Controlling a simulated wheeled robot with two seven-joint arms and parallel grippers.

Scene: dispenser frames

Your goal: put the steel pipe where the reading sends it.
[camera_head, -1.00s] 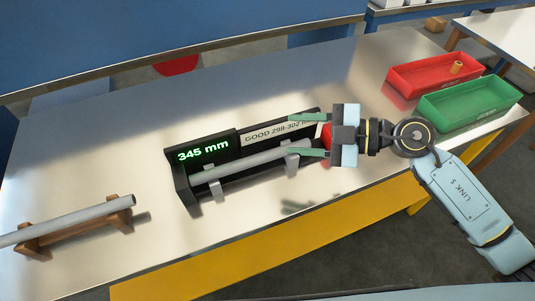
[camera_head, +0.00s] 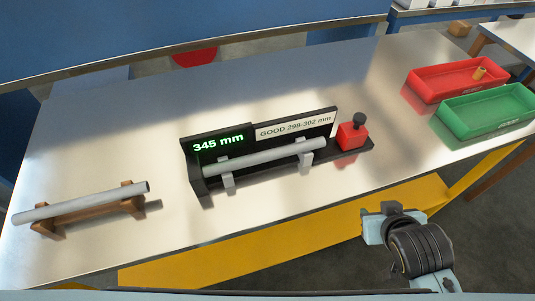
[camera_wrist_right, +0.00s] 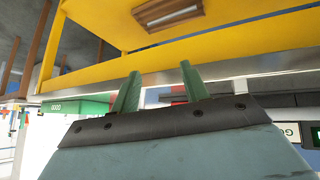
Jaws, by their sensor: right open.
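A grey steel pipe (camera_head: 262,157) lies on two supports of a black gauge (camera_head: 198,180). The gauge's green display (camera_head: 218,143) reads 345 mm, and its white label (camera_head: 295,126) says GOOD 298-302 mm. A red block with a dark knob (camera_head: 352,134) sits at the gauge's right end. Another grey pipe (camera_head: 80,202) rests on a wooden stand (camera_head: 130,202) at left. A red bin (camera_head: 425,88) and a green bin (camera_head: 462,125) stand at right. My right gripper (camera_head: 376,226) is at the table's front edge, away from the pipes; its fingers are apart and empty in the right wrist view (camera_wrist_right: 163,84).
A small tan cylinder (camera_head: 479,73) stands in the red bin. The steel tabletop (camera_head: 230,220) is clear in front of the gauge and between it and the bins. A yellow beam (camera_head: 270,240) runs along the table's front. A blue panel (camera_head: 150,30) stands behind.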

